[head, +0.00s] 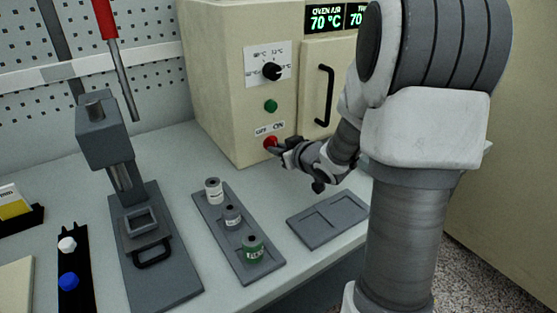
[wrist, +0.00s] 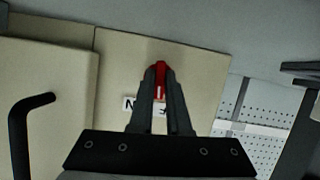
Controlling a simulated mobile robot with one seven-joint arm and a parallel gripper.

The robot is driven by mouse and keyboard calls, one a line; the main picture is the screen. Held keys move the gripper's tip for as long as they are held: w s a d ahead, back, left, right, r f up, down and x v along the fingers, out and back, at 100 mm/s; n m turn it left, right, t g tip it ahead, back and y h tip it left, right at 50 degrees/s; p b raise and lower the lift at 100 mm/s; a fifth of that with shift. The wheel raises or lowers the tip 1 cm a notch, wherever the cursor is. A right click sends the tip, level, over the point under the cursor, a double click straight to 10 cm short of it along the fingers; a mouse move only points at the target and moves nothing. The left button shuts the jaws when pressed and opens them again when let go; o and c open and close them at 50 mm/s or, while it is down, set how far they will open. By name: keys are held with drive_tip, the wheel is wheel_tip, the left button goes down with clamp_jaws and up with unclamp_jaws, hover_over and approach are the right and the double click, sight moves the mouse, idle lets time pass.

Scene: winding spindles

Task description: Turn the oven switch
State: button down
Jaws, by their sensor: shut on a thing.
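The oven switch (head: 269,142) is a red knob low on the front of the cream oven (head: 225,80), under an OFF/ON label (head: 270,129). My gripper (head: 275,145) reaches it from the right, with its fingertips at the knob. In the wrist view the red switch (wrist: 161,68) shows between the tips of my gripper (wrist: 161,82), which is shut on it. A white line shows on the switch. The fingers hide part of the label in the wrist view.
Above the switch are a green button (head: 271,106) and a black dial (head: 272,71). The oven door has a black handle (head: 324,95). A grey tray (head: 328,217), a rack of spools (head: 218,228) and a press (head: 150,245) stand on the bench.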

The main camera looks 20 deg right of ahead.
drive_tip(key=n+h+b, duration=0.1)
drive_tip(key=b, duration=0.3)
drive_tip(key=n+h+b, duration=0.1)
drive_tip(key=n+b, duration=0.1)
drive_tip(key=b, duration=0.2)
drive_tip(key=shift+a+f+t, duration=0.1)
drive_tip(key=shift+f+t, duration=0.2)
drive_tip(key=shift+t, duration=0.1)
drive_tip(key=shift+r+n+b, duration=0.15)
drive_tip(key=shift+n+b, duration=0.25)
drive_tip(key=shift+b, duration=0.6)
drive_tip(key=shift+r+h, duration=0.1)
drive_tip(key=shift+h, duration=0.2)
drive_tip(key=c, duration=0.9)
unclamp_jaws()
drive_tip(key=shift+s+r, duration=0.1)
drive_tip(key=shift+s, duration=0.05)
